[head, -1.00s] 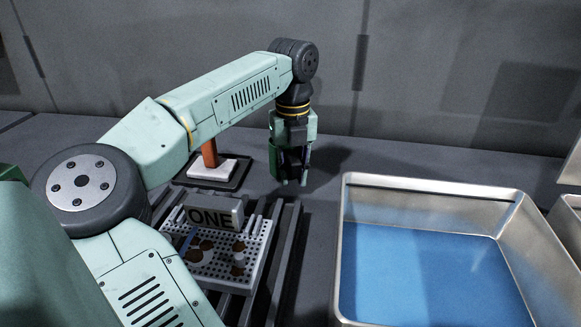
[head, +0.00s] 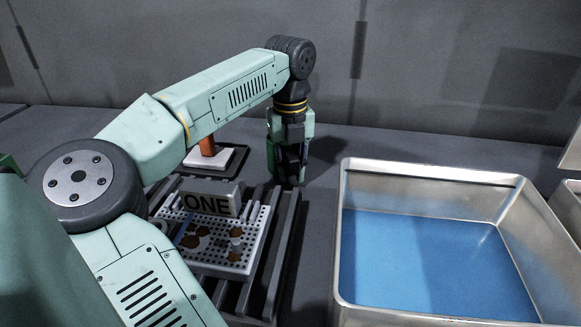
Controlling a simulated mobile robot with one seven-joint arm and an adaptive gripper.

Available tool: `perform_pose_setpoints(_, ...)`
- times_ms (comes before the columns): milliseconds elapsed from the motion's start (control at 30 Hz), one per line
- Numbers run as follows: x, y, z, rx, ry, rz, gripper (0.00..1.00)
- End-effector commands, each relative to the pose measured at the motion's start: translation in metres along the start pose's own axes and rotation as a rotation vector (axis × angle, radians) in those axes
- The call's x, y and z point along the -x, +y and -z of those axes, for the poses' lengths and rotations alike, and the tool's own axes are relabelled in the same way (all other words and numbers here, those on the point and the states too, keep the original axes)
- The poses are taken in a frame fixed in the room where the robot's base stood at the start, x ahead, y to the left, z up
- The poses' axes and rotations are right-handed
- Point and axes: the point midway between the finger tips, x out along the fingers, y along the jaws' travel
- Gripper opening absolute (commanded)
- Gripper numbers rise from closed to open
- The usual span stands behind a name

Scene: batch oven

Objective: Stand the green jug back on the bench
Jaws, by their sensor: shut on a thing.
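My gripper (head: 289,177) points down over the bench (head: 330,150), behind the slatted rack and left of the metal tray. It is shut on the green jug (head: 271,158). Only a dark green strip of the jug shows at the left of the fingers; the rest is hidden by the gripper. I cannot tell whether the jug is upright or tilted, or whether it touches the bench.
A deep metal tray with a blue floor (head: 430,260) stands at the right. A slatted rack (head: 285,225) holds a perforated plate marked ONE (head: 207,204). An orange-handled item (head: 208,157) sits on a dark base behind it. Bench right of the gripper is clear.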

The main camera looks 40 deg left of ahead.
Motion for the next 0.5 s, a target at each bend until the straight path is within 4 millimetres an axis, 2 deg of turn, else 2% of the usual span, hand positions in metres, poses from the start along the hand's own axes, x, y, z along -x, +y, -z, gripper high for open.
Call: perform_pose_setpoints(500,-0.0054,-0.0001,-0.0001,0.000,0.000,0.000,0.00)
